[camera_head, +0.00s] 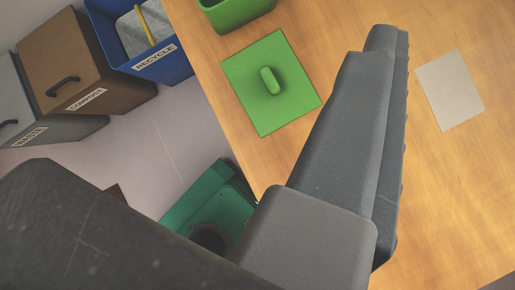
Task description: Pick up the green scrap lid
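The green scrap lid (250,87) is a flat bright green square with a raised rounded handle (270,81) in its middle. It lies flat on the wooden table, near the table's left edge. My gripper (384,45) shows as a long grey shape reaching up the picture, to the right of the lid. It covers none of the lid's handle, and I see nothing held. I cannot make out two separate fingertips, so its opening is unclear. A green open container (238,14) stands just above the lid, cut off by the top edge.
The wooden table (450,190) has a pale grey sheet (450,90) at the right. Beyond the left edge stand a blue RECYCLE bin (178,66) with items inside, a brown COMPOST bin (115,92) and a grey bin (60,130). Bare table surrounds the lid.

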